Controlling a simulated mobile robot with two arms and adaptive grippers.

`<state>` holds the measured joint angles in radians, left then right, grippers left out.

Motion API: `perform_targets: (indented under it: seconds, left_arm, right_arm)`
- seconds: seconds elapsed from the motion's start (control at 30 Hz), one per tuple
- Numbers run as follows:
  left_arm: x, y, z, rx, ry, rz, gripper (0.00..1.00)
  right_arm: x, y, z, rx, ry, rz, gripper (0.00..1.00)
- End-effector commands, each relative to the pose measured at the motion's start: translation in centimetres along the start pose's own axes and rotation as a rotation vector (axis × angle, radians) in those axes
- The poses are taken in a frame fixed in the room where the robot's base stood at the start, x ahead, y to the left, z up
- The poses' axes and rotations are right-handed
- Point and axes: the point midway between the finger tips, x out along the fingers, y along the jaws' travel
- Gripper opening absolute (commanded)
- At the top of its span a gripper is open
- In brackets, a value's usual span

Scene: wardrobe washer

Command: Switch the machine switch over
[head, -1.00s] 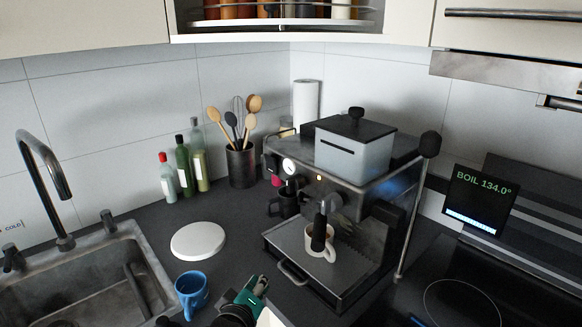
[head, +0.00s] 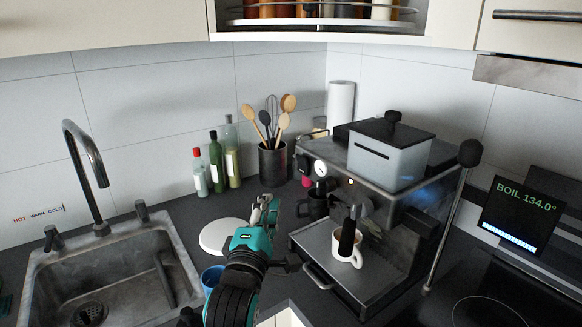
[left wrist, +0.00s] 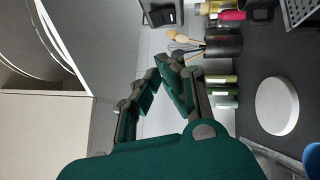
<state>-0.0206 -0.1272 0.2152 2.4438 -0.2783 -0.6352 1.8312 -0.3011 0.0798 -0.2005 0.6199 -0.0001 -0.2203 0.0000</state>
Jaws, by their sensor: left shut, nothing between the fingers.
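The coffee machine (head: 408,222) stands on the corner counter, with a round white gauge (head: 320,168) on its front and a small lit orange light (head: 350,181) to the right of it. I cannot clearly make out its switch. A white cup (head: 346,254) stands on its drip tray, under the black handle. My left gripper (head: 265,207) is shut and empty, left of the machine and apart from it, over the counter by the white disc. In the left wrist view its fingers (left wrist: 166,68) meet at the tips. My right gripper is not in view.
A white disc (head: 224,237) and a blue cup (head: 211,279) lie close to my left arm. Bottles (head: 215,165) and a utensil holder (head: 272,162) stand behind. The sink (head: 100,280) is left. A pot (head: 388,157) sits on the machine. The hob (head: 490,300) is right.

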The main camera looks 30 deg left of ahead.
Motion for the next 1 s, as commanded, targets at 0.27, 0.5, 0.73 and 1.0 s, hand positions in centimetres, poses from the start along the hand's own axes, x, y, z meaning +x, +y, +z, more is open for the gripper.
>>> perform_targets:
  seconds: [0.27, 0.5, 0.73, 1.0]
  left_arm:
    - [5.3, 0.5, 0.1, 0.006, -0.001, 0.002, 0.00]
    - [10.0, 0.5, 0.4, 0.002, -0.001, 0.000, 0.00]
    - [11.8, 0.2, 2.4, 0.002, 0.000, 0.000, 0.00]
    - [12.2, 0.0, 2.8, 0.002, 0.001, 0.000, 0.00]
  right_arm:
    - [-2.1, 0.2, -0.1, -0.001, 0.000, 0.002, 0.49]
    - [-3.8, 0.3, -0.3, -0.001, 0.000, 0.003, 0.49]
    - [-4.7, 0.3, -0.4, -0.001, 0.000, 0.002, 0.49]
    - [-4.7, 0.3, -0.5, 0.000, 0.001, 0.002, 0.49]
